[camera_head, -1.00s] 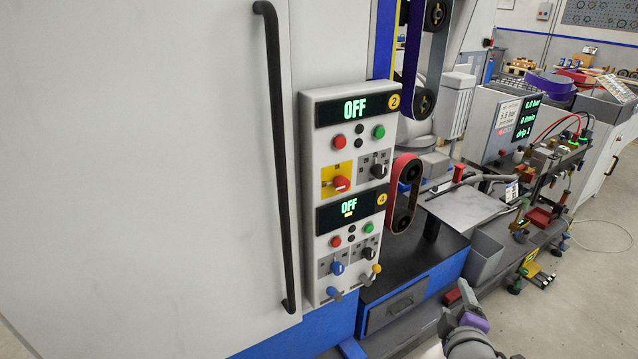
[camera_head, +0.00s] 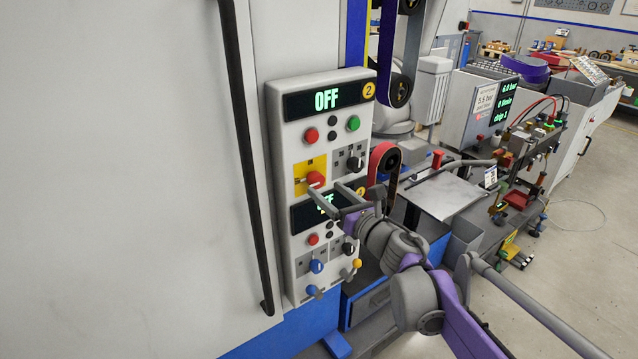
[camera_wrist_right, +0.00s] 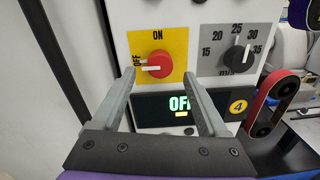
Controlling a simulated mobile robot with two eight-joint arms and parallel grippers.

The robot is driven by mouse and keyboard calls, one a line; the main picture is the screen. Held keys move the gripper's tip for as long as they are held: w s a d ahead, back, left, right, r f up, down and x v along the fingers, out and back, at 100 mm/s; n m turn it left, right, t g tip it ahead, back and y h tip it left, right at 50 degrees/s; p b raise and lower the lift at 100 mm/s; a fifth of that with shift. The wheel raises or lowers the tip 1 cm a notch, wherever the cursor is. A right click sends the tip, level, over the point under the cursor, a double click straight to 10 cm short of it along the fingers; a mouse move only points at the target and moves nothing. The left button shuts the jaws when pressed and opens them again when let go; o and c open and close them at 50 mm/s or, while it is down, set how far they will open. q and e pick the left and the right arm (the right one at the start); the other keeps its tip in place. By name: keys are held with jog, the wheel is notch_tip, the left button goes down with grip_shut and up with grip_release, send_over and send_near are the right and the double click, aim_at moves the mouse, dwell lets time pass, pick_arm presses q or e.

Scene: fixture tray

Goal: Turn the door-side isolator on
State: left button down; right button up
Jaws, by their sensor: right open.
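The isolator is a red rotary knob (camera_head: 316,179) on a yellow plate at the left of the upper control unit, beside the door. In the right wrist view the red knob (camera_wrist_right: 159,66) has a white pointer turned left to OFF, with ON marked at the top. The upper display (camera_head: 327,99) reads OFF. My right gripper (camera_head: 323,188) is open and empty, its fingers pointing at the panel just below the knob. In the wrist view its fingertips (camera_wrist_right: 160,75) appear either side of the knob; contact cannot be told. My left gripper is out of view.
A black dial (camera_head: 355,163) sits right of the isolator. The lower display (camera_wrist_right: 180,106), partly covered by my gripper in the head view, reads OFF. A black door handle (camera_head: 247,150) stands left of the panel. A red belt loop (camera_head: 383,160) is close on the right.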

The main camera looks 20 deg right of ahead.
aim_at(319, 183)
jog(key=shift+x, duration=2)
grip_shut()
